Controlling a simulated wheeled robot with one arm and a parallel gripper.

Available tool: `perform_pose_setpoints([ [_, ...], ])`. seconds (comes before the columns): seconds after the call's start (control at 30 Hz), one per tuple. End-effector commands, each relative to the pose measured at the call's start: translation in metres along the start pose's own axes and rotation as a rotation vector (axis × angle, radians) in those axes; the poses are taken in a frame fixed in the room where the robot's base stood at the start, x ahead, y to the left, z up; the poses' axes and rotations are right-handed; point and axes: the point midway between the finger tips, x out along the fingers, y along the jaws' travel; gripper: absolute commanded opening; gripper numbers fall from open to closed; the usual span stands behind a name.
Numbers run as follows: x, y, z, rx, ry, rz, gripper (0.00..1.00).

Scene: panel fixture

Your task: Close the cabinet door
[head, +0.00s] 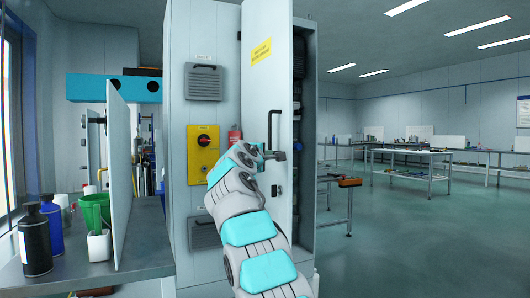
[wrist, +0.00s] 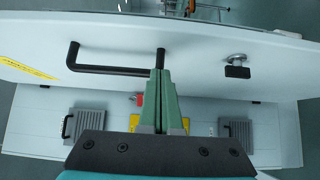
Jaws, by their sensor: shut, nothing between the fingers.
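The cabinet door (head: 266,85) is pale grey with a yellow label and stands open. Dark contents of the cabinet (head: 212,22) show past the door's right edge. The door carries a black bar handle (head: 270,128), with a small lock (head: 277,190) below it. My gripper (head: 279,155) is shut and empty, in front of the door by the handle's lower end. In the wrist view the door (wrist: 200,45) spans the top. My shut fingertips (wrist: 160,72) are at the right end of the handle (wrist: 105,69); I cannot tell whether they touch it.
A yellow switch panel (head: 203,153) and grey vent grilles are on the cabinet's left face. A workbench (head: 150,235) with bottles and a green cup (head: 95,210) stands at left. Work tables (head: 420,165) stand at the back right. The floor (head: 420,240) at right is clear.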

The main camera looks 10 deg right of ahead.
Motion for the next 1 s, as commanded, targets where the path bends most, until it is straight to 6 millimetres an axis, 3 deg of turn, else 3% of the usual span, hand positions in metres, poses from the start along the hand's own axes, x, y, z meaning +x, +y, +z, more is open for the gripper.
perform_pose_setpoints([
  [0.3, 0.027, -0.001, 0.025, 0.0, -0.001, -0.002, 0.0],
  [1.0, 0.031, 0.0, 0.033, -0.002, 0.001, 0.0, 0.0],
])
